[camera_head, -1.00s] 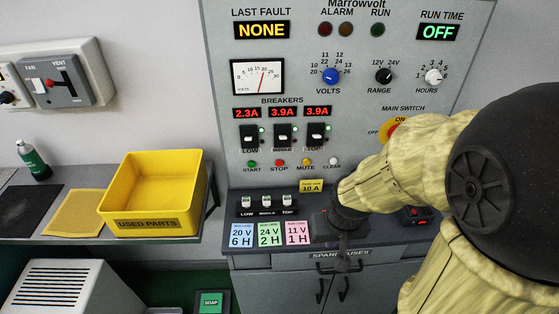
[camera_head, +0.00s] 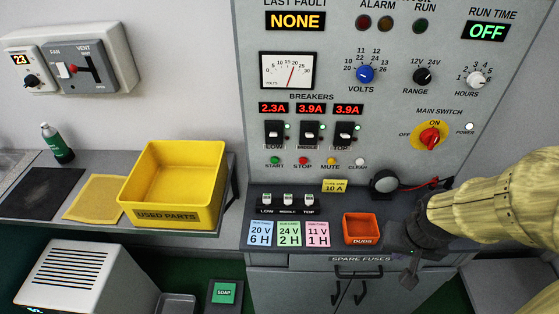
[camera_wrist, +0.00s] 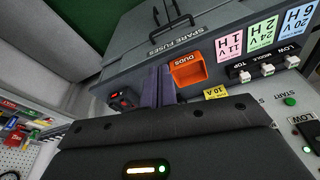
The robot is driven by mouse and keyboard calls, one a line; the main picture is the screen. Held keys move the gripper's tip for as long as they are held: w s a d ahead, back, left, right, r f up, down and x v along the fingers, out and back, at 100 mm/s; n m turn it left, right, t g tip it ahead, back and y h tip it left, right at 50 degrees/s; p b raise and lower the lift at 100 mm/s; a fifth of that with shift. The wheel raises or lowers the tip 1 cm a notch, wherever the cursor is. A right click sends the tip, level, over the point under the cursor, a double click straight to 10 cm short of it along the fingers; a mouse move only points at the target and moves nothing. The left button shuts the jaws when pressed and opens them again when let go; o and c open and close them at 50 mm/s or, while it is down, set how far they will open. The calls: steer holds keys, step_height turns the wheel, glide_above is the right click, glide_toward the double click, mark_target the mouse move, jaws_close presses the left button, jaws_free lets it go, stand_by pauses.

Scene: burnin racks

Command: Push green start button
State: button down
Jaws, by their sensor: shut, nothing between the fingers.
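The green start button (camera_head: 275,161) is a small round button at the left of a row under the breakers on the grey panel. It also shows in the wrist view (camera_wrist: 290,101) at the right edge. My gripper (camera_head: 407,276) is shut and empty, low in front of the counter and right of the orange duds tray, well to the right of and below the button. In the wrist view its fingers (camera_wrist: 158,84) are together and point towards the counter. Nothing touches the button.
Red stop (camera_head: 297,161), mute (camera_head: 331,161) and clear (camera_head: 361,161) buttons sit beside it. A yellow used-parts bin (camera_head: 172,185) stands left.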

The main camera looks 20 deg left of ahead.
steer(key=w+a+f+m+t+y+p, duration=0.35)
steer(key=w+a+f+p, duration=0.3)
steer(key=w+a, duration=0.75)
steer(key=a+f+m+t+y+p, duration=0.1)
steer(key=a+m+y+p, duration=0.3)
steer(key=a+m+y, duration=0.7)
steer(key=a+t, duration=0.1)
steer(key=a, duration=0.5)
steer(key=shift+w+t, duration=0.35)
steer(key=shift+a, duration=0.1)
